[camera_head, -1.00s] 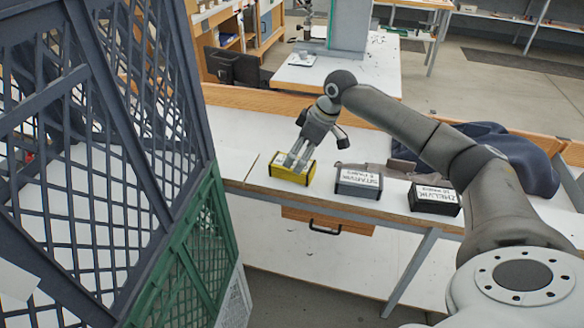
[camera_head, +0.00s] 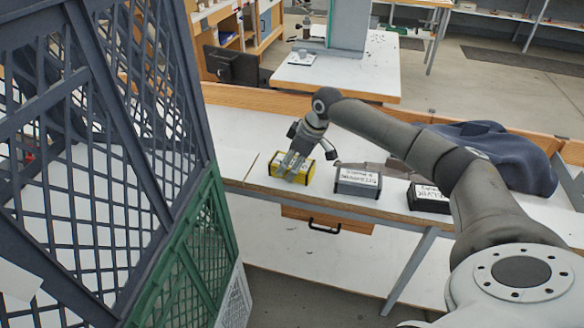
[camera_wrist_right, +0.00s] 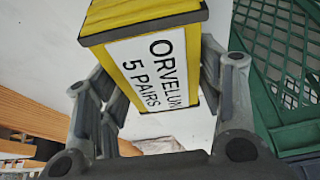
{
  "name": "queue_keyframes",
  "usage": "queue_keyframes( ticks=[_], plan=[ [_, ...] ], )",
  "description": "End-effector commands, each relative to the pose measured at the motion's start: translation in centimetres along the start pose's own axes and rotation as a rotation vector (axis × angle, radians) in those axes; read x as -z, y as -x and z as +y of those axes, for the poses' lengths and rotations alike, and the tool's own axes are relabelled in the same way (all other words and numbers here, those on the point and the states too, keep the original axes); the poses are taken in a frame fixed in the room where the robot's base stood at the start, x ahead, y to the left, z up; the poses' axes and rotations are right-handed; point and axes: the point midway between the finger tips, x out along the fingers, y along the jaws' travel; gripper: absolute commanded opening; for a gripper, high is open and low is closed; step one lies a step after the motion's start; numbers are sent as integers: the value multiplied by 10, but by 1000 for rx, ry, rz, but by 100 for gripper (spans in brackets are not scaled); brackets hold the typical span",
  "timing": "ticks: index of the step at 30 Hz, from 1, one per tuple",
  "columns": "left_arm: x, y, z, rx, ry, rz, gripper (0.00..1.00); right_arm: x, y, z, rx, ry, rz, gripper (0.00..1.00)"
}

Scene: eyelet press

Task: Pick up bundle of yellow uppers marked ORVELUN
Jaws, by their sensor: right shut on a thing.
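The bundle of yellow uppers (camera_head: 277,169) is at the left end of the white bench, near its front edge. In the right wrist view the bundle (camera_wrist_right: 118,22) shows yellow sides with dark edges and a white label reading ORVELUN, 5 PAIRS. My right gripper (camera_head: 294,164) reaches down to it and is shut on it, with a finger on either side in the right wrist view (camera_wrist_right: 160,85). I cannot tell whether the bundle touches the bench. My left gripper is not in view.
A grey bundle (camera_head: 358,190) and a black bundle (camera_head: 428,206) with white labels sit to the right on the bench (camera_head: 236,125). A dark blue cloth item (camera_head: 500,155) lies behind them. Tall stacked mesh crates, dark (camera_head: 100,55) and green (camera_head: 190,262), stand close on the left.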

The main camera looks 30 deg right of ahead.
Motion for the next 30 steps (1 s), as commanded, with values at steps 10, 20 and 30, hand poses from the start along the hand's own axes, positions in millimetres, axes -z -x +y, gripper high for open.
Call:
queue_keyframes(
  ticks=[10, 20, 30],
  plan=[
    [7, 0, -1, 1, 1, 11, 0, 1, 2, 0, -1, 0, 2, 27],
    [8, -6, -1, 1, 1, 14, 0, 14, 30, 1, -3, 2, 7, 27],
    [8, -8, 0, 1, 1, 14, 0, 26, 93, -58, -1, 7, 4, 27]
  ],
)
